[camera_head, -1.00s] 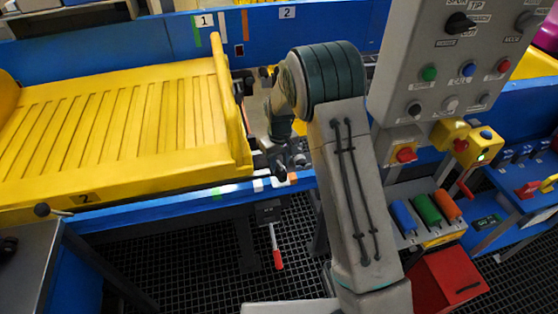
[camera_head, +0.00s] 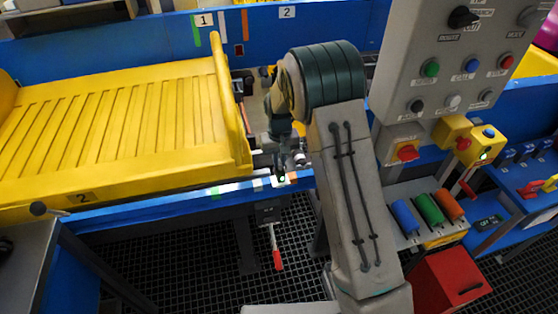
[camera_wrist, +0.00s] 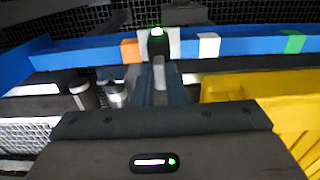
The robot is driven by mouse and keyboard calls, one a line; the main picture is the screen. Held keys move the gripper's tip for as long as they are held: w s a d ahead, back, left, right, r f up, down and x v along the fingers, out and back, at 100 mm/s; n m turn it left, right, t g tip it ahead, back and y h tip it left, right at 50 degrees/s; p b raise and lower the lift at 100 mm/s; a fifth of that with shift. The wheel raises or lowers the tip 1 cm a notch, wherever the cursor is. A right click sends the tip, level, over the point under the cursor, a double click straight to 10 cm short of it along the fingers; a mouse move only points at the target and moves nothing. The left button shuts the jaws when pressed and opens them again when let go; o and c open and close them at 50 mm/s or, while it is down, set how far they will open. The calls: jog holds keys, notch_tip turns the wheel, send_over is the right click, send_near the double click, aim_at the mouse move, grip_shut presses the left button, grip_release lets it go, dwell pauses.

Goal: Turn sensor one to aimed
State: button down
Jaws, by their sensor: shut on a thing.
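Sensor one is a small dark body with a lit green light (camera_head: 282,179) at the near blue rail, beside the white and orange marks. It also shows in the wrist view as a dark head with a green glow (camera_wrist: 157,42), in front of a white plate. My gripper (camera_head: 280,163) is shut on the sensor. In the wrist view my narrow fingers (camera_wrist: 160,82) reach up to the sensor's lower part and hide some of it. The sensor points roughly straight along the fingers.
A yellow tray (camera_head: 85,183) lies on the conveyor just left of my gripper. A grey control panel (camera_head: 440,75) and a yellow button box (camera_head: 468,146) stand at the right. A red-handled lever (camera_head: 276,252) hangs below the near blue rail (camera_head: 160,212).

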aim_at(280, 162)
jog(key=c, duration=1.5)
grip_release()
jog(key=shift+r+b, duration=0.7)
jog(key=shift+r, duration=6.2)
jog(key=s+d+r+t, duration=0.1)
jog(key=s+d+r, duration=0.2)
jog(key=s, duration=0.2)
jog(key=s+d+r+m, duration=0.1)
jog(key=s+d+r, duration=0.1)
jog(key=s, duration=0.3)
jog(key=s+d+r+t, duration=0.1)
jog(key=s+d+r, duration=0.2)
jog(key=s, duration=0.2)
jog(key=shift+m+t, duration=0.5)
jog(key=shift+m, duration=0.2)
jog(key=s+d+f, duration=0.1)
jog(key=s, duration=0.4)
jog(key=s+d, duration=0.1)
jog(key=s, duration=0.4)
jog(key=s+d+f, duration=0.1)
jog(key=s, duration=0.3)
jog(key=shift+s+d+f, duration=0.35)
jog(key=shift+s, duration=0.05)
